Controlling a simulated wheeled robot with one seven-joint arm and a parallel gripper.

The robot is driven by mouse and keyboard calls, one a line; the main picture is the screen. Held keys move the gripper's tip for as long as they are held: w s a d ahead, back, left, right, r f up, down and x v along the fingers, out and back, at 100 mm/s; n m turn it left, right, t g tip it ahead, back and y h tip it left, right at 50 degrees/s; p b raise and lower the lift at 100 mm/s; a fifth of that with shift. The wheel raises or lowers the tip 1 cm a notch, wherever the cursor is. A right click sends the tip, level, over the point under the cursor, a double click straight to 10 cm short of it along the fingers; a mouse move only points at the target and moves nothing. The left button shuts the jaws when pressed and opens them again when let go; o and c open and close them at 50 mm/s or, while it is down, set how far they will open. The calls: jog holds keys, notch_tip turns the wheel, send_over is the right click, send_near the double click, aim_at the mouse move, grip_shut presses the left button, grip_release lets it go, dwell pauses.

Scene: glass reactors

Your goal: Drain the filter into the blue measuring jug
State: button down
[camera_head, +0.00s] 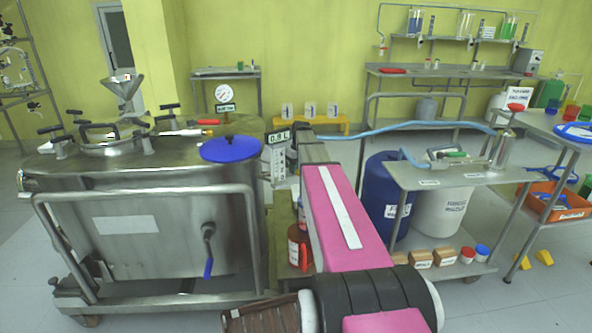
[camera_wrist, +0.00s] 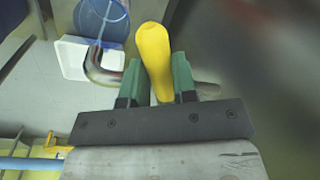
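In the wrist view a yellow valve handle (camera_wrist: 155,60) lies between the green fingers of my gripper (camera_wrist: 158,78). Both fingers sit close against its sides; whether they press on it I cannot tell. A bent metal outlet pipe (camera_wrist: 103,74) is just left of the handle. The blue measuring jug (camera_wrist: 102,16) stands at the top left, in a white tray (camera_wrist: 72,58), with the pipe's end beside or over it. In the head view my pink arm hides my gripper, and I cannot make out the jug or the yellow handle.
A steel reactor (camera_head: 140,240) with a blue-handled valve (camera_head: 208,252) stands left of my arm. A steel cart (camera_head: 452,178) with a blue hose (camera_head: 405,127) above it is on the right, beside a blue drum (camera_head: 380,180). Dark metal fills the wrist view's right side.

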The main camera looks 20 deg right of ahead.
jog(key=shift+w+d+n+g+h, duration=0.25)
jog(key=shift+w+d+n, duration=0.7)
jog(key=shift+n, duration=1)
jog(key=shift+w+d+n+g+h, duration=0.2)
jog(key=shift+w+d+n, duration=0.75)
jog(key=shift+n, duration=0.95)
jog(key=shift+w+d+n+g+h, duration=0.2)
jog(key=shift+w+d+n, duration=0.75)
jog(key=shift+n, duration=1)
jog(key=shift+w+a, duration=0.2)
jog(key=c, duration=0.9)
grip_release()
jog(key=shift+r, duration=0.1)
jog(key=r, duration=0.3)
jog(key=w+r, duration=0.1)
jog(key=r, duration=0.6)
jog(key=shift+w+d+r, duration=0.15)
jog(key=shift+w+r, duration=0.15)
